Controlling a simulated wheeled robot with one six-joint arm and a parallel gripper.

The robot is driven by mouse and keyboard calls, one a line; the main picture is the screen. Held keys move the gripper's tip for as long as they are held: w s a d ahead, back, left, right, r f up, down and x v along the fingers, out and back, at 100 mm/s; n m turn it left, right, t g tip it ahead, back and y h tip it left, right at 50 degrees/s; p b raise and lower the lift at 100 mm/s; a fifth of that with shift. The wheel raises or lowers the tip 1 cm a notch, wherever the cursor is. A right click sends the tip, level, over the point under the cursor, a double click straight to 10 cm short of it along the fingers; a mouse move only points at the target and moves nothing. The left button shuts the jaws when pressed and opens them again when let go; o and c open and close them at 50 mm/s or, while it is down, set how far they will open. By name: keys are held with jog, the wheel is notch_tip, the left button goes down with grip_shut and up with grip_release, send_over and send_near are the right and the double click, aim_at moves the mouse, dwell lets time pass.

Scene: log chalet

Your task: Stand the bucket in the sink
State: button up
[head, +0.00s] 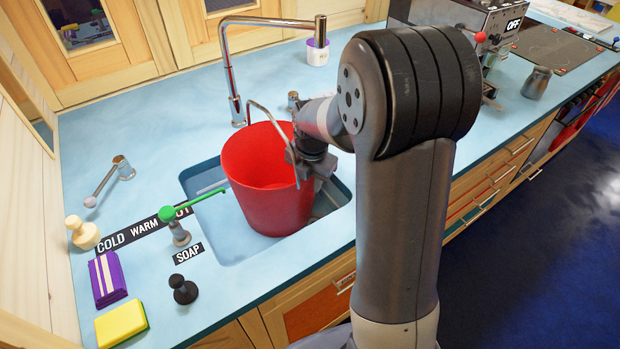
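The red bucket (262,190) is inside the sink (215,238), roughly upright and open side up. It covers much of the basin. I cannot tell whether its base rests on the sink floor. A thin grey bar, apparently its handle (270,120), arches above the rim. My gripper (306,168) is at the bucket's right side, against or very close to the rim and the bar's right end. The fingers are small and partly hidden by my own wrist, so I cannot see whether they grip the bucket.
A tall chrome faucet (228,70) stands behind the sink. A green-tipped lever (180,232), a grey lever (122,168), a black soap knob (183,289), a purple block (107,278) and a yellow sponge (121,324) are left of it. A metal jug (536,83) stands right.

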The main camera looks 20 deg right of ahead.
jog(key=shift+o, duration=0.3)
jog(key=shift+r, duration=0.1)
jog(key=shift+r, duration=0.3)
notch_tip(320, 180, up, 11)
jog(key=s, duration=0.1)
jog(key=shift+s+r, duration=0.2)
jog(key=shift+s, duration=0.15)
